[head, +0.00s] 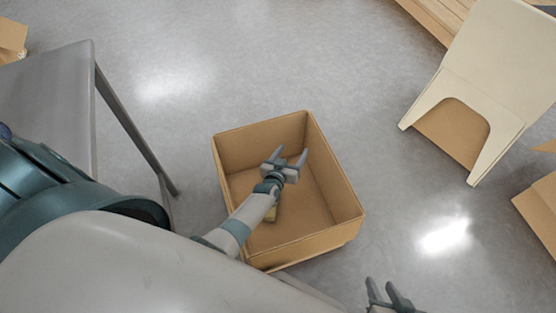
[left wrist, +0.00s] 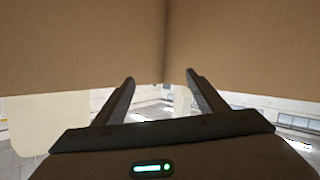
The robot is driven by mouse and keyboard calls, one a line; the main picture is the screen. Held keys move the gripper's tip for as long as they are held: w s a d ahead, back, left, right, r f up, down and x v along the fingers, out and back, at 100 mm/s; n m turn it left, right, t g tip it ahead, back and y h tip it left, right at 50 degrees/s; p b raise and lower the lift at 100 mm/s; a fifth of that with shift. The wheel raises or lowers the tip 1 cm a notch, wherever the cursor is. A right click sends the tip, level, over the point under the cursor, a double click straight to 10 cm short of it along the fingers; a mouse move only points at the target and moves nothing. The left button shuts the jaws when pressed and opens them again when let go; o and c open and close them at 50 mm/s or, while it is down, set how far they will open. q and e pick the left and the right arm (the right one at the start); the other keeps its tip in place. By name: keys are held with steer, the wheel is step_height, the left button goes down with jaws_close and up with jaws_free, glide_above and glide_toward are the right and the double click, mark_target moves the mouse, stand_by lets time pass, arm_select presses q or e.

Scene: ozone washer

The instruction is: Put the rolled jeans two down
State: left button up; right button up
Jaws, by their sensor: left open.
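An open cardboard box (head: 335,190) stands on the floor in the middle of the head view. My left gripper (head: 287,158) is over the inside of this box, with its fingers apart and nothing between them. In the left wrist view, the left gripper (left wrist: 160,85) is open and empty before brown cardboard walls (left wrist: 80,45) that meet in a corner. I see no rolled jeans. My right gripper (head: 390,293) is at the bottom edge, fingers apart, apparently empty.
A grey table (head: 50,95) stands at the left. A cream chair-like piece (head: 490,70) stands at the upper right, with another cardboard box (head: 540,210) below it. Part of a box (head: 12,38) shows at the top left. The grey floor around the middle box is clear.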

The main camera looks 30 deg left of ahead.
arm_select(q)
steer(key=s+d+r+m+t+h, duration=0.1)
steer(key=s+d+r, duration=0.15)
steer(key=r, duration=0.55)
steer(key=s+d+r+m+h, duration=0.1)
steer(key=d+r+h, duration=0.15)
steer(key=r, duration=0.55)
steer(key=s+d+r+m+t+h, duration=0.1)
steer(key=d+r, duration=0.2)
steer(key=r, duration=0.5)
steer(key=s+d+f+m+g, duration=0.1)
steer(key=s+f+g, duration=0.1)
steer(key=s, duration=0.7)
steer(key=s+d+f+g, duration=0.2)
steer(key=s+f+g, duration=0.1)
steer(key=s, duration=0.7)
steer(key=s+d+f+m+g, duration=0.1)
steer(key=s+d+f+g, duration=0.1)
steer(key=s, duration=0.8)
steer(key=shift+s+f+m+g, duration=0.25)
steer(key=shift+f+g, duration=0.25)
steer(key=shift+g, duration=0.6)
